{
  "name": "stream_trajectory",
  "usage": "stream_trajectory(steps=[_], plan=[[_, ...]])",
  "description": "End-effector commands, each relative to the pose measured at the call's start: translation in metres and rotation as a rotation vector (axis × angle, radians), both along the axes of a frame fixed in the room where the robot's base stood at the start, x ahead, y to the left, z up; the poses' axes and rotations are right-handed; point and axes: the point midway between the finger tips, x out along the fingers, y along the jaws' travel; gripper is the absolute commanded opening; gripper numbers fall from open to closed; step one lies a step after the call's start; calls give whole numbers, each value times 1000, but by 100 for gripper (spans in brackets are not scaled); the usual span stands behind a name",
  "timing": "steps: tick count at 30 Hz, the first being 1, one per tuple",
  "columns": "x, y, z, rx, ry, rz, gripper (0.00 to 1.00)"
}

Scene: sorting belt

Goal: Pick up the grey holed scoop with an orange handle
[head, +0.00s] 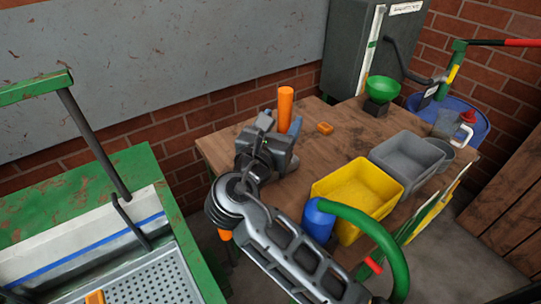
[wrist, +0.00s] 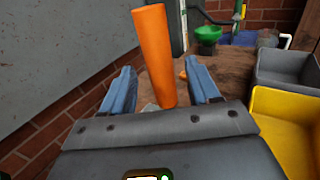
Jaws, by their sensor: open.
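In the wrist view the orange handle (wrist: 153,50) rises between my fingers, leaning slightly. A small grey patch (wrist: 150,107) shows at its foot; this may be the scoop's grey part, but its holes cannot be made out and most of it is hidden behind my gripper. My gripper (head: 280,123) is open, also in the wrist view (wrist: 160,75), with one blue-grey finger on each side of the handle. Gaps show between handle and fingers.
The wooden table (head: 344,148) holds a small orange piece (head: 325,128), a green funnel (head: 382,87), a yellow bin (head: 357,188) and a grey bin (head: 405,160). A green-framed machine with a perforated grey tray (head: 150,282) stands at left. A grey panel and brick wall are behind.

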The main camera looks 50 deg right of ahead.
Motion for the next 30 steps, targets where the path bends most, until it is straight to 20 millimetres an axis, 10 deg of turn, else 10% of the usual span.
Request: stream_trajectory(steps=[14, 30], plan=[[8, -27, 0, 1, 0, 1, 60], [8, -27, 0, 1, 1, 1, 11]])
